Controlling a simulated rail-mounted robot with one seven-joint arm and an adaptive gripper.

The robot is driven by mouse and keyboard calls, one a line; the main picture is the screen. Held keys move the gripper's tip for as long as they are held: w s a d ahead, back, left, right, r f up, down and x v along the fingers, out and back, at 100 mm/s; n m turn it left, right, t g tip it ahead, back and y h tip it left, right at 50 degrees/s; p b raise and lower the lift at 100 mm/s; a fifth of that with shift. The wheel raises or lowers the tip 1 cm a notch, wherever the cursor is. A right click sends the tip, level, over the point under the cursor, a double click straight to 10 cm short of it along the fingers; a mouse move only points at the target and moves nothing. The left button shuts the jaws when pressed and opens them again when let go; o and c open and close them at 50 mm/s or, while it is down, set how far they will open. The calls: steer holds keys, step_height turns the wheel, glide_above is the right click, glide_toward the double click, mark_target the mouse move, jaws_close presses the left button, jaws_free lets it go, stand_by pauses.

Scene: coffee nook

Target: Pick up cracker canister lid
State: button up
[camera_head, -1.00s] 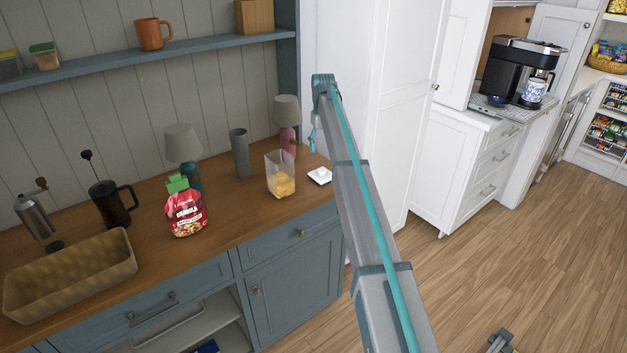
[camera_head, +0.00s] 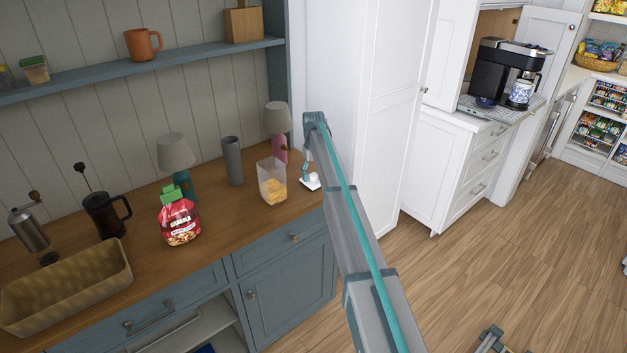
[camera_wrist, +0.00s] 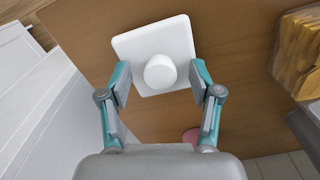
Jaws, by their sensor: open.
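The white square canister lid (camera_wrist: 155,40) with its round knob (camera_wrist: 160,72) lies on the wooden counter. In the head view the lid (camera_head: 310,184) is near the counter's right end, to the right of a clear canister (camera_head: 272,182) with orange crackers in it. My gripper (camera_wrist: 159,82) is open, with one finger on each side of the knob in the wrist view. The fingers appear apart from the knob. In the head view my gripper is seen just above the lid, partly hidden by my arm.
A tall white cabinet (camera_head: 350,110) stands close on the right. A pink-based lamp (camera_head: 278,125), a grey cylinder (camera_head: 232,160), a red granola bag (camera_head: 179,220) and a woven basket (camera_head: 66,290) stand on the counter. The cracker canister also shows in the wrist view (camera_wrist: 298,50).

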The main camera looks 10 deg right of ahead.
steer(key=c, duration=1.1)
steer(key=shift+r, duration=0.1)
steer(key=shift+c, duration=0.2)
